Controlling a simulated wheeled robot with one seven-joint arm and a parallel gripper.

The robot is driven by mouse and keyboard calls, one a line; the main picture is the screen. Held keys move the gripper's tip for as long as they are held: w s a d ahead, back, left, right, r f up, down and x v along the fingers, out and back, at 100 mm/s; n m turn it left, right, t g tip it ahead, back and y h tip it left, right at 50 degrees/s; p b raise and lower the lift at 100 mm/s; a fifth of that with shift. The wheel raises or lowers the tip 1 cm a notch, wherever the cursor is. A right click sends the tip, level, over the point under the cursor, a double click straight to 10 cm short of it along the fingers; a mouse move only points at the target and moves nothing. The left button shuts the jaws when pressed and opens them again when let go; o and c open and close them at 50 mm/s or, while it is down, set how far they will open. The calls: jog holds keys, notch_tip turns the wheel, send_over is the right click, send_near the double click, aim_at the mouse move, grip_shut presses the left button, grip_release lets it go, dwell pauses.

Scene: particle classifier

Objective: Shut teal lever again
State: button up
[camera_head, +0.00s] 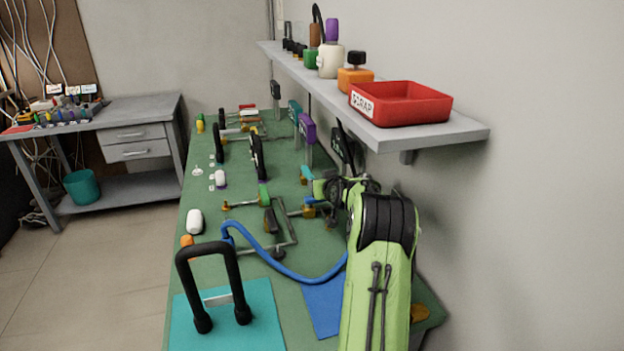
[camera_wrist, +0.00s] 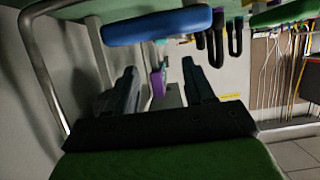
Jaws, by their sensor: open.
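In the head view a teal block-shaped piece (camera_head: 295,110) stands on a post behind a purple one (camera_head: 307,128). A small teal bar (camera_head: 306,174) lies lower, close to my gripper. I cannot tell which of these is the teal lever, nor its position. My gripper (camera_wrist: 160,88) shows in the wrist view with its two dark fingers apart and nothing held between them. A purple piece (camera_wrist: 157,82) shows beyond the gap between the fingers. In the head view my green arm reaches over the right of the bench, and the fingers are hard to make out.
A blue rounded bar (camera_wrist: 157,25) crosses above the fingers in the wrist view. A shelf (camera_head: 430,132) with a red tray (camera_head: 402,103) overhangs the bench's right side. A blue hose (camera_head: 275,262) and a black handle (camera_head: 212,285) are in front. Metal pipework crowds the bench.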

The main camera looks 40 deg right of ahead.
aim_at(308, 176)
jog(key=p+x, duration=0.4)
jog(key=x, duration=0.5)
jog(key=shift+w+d+f+p, duration=0.1)
jog(key=shift+w+f+p, duration=0.05)
jog(key=shift+w+p, duration=0.2)
grip_shut()
